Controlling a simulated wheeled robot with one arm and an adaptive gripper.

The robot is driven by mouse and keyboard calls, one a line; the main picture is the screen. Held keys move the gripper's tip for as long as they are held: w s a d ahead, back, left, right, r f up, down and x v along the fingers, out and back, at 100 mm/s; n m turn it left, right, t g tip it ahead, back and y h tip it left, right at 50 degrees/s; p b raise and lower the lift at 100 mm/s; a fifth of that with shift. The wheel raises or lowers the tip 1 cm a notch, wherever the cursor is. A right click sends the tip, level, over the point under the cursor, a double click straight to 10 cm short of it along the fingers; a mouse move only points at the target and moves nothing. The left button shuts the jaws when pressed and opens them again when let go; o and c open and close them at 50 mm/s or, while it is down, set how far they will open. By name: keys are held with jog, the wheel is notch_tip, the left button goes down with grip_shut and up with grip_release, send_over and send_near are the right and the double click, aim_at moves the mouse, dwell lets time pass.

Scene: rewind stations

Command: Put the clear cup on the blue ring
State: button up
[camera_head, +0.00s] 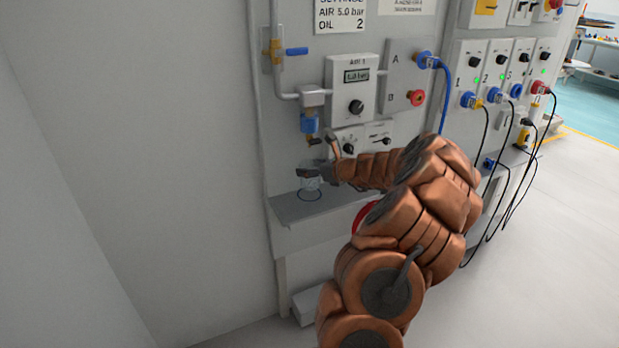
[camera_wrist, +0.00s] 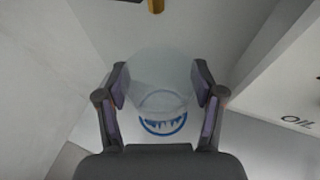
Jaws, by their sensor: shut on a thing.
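The clear cup (camera_wrist: 158,88) is between the two fingers of my gripper (camera_wrist: 160,70) in the wrist view, and the fingers are shut on its sides. In the head view the cup (camera_head: 312,183) looks upright in my gripper (camera_head: 316,171), over the shelf. The blue ring (camera_wrist: 163,131) shows as an arc at the near edge of the cup in the wrist view, partly seen through it. In the head view the ring (camera_head: 311,200) is a thin dark oval on the shelf, just under the cup. I cannot tell whether the cup touches the shelf.
The grey shelf (camera_head: 286,208) juts from the panel. A blue filter bowl (camera_head: 309,122) with a brass outlet (camera_head: 311,140) hangs above the cup; a brass part (camera_wrist: 156,5) shows in the wrist view.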

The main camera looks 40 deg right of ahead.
jog(key=shift+w+f, duration=0.3)
jog(key=shift+w, duration=0.05)
jog(key=shift+f, duration=1.45)
jog(key=shift+f+b, duration=0.1)
jog(key=shift+b, duration=0.2)
jog(key=o, duration=1)
jog(key=shift+s, duration=0.1)
jog(key=v, duration=1.2)
jog(key=shift+p, duration=0.4)
